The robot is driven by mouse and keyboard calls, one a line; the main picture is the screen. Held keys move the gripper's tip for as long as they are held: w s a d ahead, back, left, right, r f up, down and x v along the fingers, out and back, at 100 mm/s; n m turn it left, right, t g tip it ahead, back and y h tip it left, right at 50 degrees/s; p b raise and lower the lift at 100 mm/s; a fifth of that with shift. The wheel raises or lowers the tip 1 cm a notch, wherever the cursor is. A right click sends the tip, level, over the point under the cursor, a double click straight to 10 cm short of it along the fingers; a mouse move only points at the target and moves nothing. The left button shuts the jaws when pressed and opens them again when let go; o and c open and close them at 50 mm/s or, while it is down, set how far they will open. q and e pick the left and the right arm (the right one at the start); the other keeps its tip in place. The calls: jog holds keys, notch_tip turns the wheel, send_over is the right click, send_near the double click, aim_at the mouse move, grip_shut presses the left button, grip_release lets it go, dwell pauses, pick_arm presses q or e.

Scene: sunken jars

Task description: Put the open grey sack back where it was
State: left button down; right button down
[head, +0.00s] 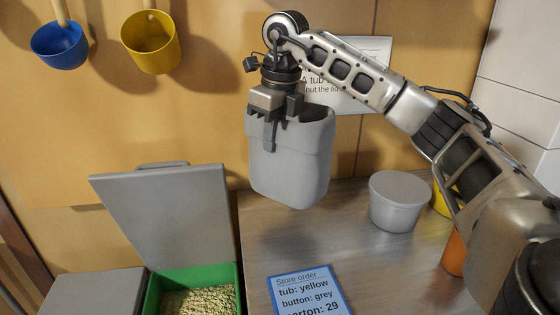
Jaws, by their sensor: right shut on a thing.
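The open grey sack (290,160) hangs upright in the middle of the head view, above the counter. My right gripper (275,112) is shut on its near left rim and comes down from above. The sack's bottom looks clear of the counter top. What is inside the sack is hidden from this angle. My left gripper is not in view.
A lidded grey tub (397,203) stands on the counter (350,245), with yellow and orange things partly behind my right arm. A blue order card (308,290) lies in front. A green bin (237,280) with its grey lid (165,210) raised holds pale grains. Blue (60,45) and yellow (151,45) scoops hang on the wall.

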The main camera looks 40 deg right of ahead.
jog(key=d+f, duration=0.1)
jog(key=w+f, duration=0.1)
jog(key=d+f, duration=0.1)
jog(key=f, duration=0.1)
jog(key=shift+w+d, duration=0.35)
jog(key=f, duration=0.3)
jog(key=shift+w+d+f+p, duration=0.15)
jog(key=shift+d+p, duration=0.15)
jog(key=shift+d, duration=0.05)
jog(key=shift+f, duration=0.45)
jog(key=c, duration=1.5)
grip_release()
notch_tip(320, 180, up, 12)
jog(key=s, duration=0.1)
jog(key=shift+s, duration=0.4)
